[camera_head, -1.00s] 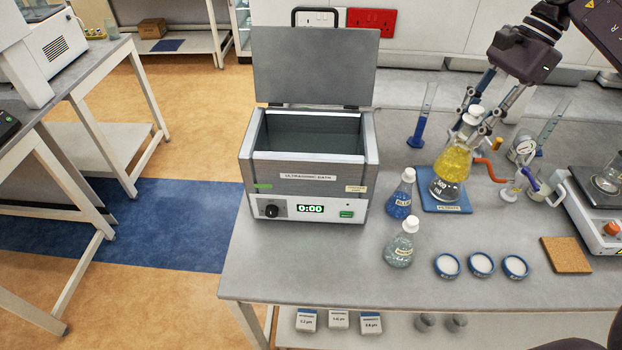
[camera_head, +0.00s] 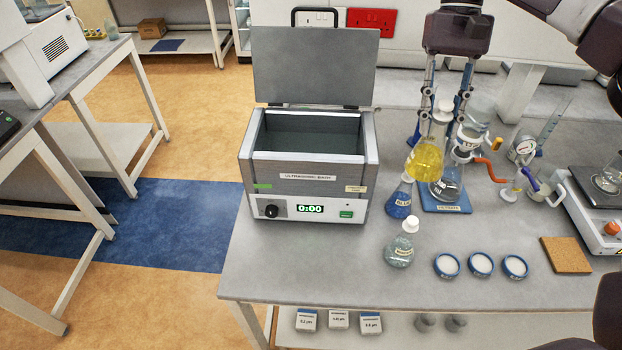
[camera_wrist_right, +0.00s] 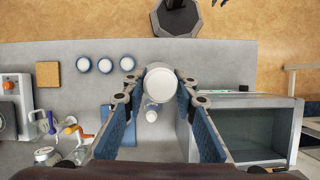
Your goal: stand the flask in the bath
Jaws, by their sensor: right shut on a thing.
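The flask (camera_head: 425,158) holds yellow liquid and has a white cap. My right gripper (camera_head: 438,112) is shut on its neck and holds it upright, apparently above the bench. In the right wrist view, the flask's white cap (camera_wrist_right: 160,82) sits between the fingers (camera_wrist_right: 160,92). The ultrasonic bath (camera_head: 308,178) stands to the left with its lid (camera_head: 315,65) raised, and dark liquid shows inside. Its display reads 0:00. In the wrist view the bath (camera_wrist_right: 243,103) is at the right. My left gripper is not in view.
A blue-liquid flask (camera_head: 400,200) partly overlaps the held flask in view; a clear flask (camera_head: 399,252) stands nearer. Filtration glassware (camera_head: 470,140) stands behind on a blue mat (camera_head: 445,205).

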